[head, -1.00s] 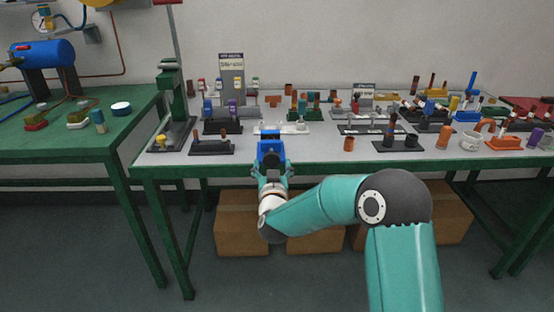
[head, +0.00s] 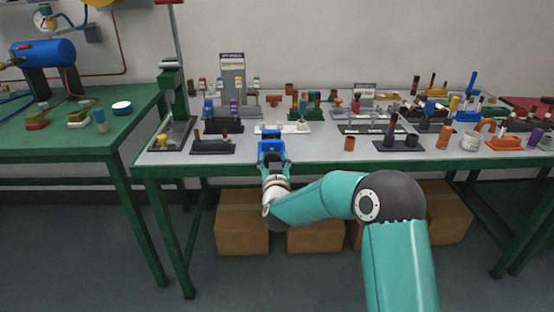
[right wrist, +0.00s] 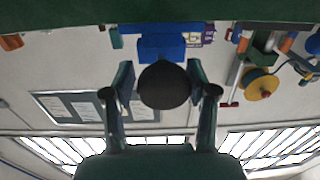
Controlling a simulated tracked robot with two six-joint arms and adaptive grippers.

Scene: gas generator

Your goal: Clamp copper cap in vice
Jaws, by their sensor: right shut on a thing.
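The blue vice (head: 271,147) sits at the front edge of the bench. It also shows in the right wrist view (right wrist: 158,46). My right gripper (head: 273,164) is in front of it. In the right wrist view, its two fingers stand on either side of a dark round knob (right wrist: 165,86) in front of the vice, and the gripper is shut on this knob. I cannot make out a copper cap between the vice jaws. A short copper-coloured cylinder (head: 349,143) stands on the bench to the right; I cannot tell if it is the cap. My left gripper is not in view.
The bench (head: 310,153) carries several black holders with fittings, a dark rack (head: 212,146) left of the vice and a black rack (head: 397,146) to the right. A green press (head: 172,100) stands at the left end. Cardboard boxes (head: 243,228) lie below.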

